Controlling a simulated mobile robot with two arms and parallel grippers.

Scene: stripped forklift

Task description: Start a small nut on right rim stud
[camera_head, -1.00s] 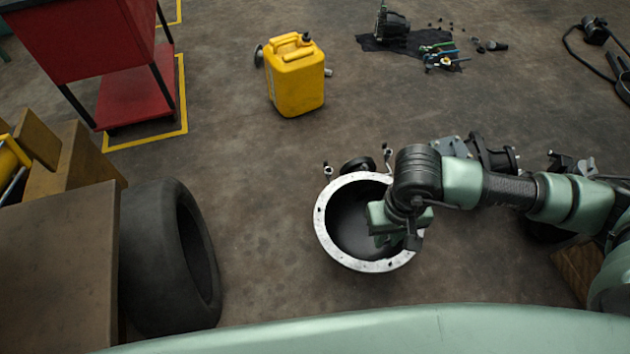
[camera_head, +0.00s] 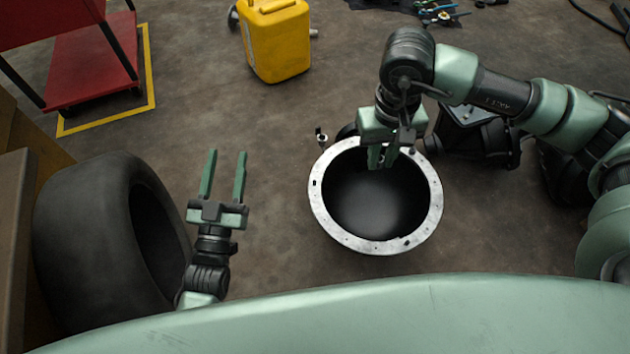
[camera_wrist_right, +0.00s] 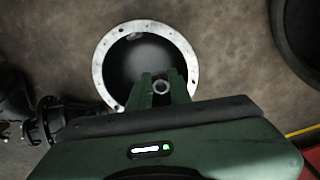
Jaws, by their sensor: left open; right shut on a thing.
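The round rim (camera_head: 431,213) is a pale metal ring with holes around a dark bowl, on the floor in the middle of the head view. It also shows in the right wrist view (camera_wrist_right: 186,48). My right gripper (camera_head: 381,160) points down over the far edge of the ring. In the right wrist view (camera_wrist_right: 160,88) its fingers are shut on a small ring-shaped nut (camera_wrist_right: 160,87). My left gripper (camera_head: 226,155) is open and empty, left of the ring and apart from it. One small stud (camera_head: 321,138) stands beyond the ring's far left edge. The right stud is hidden behind my right gripper.
A black tire (camera_head: 85,235) stands at the left beside brown boxes. A yellow canister (camera_head: 277,45) and a red cart (camera_head: 92,65) stand behind. Tools (camera_head: 437,14) lie at the far back. Floor between the tire and the ring is clear except for my left gripper.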

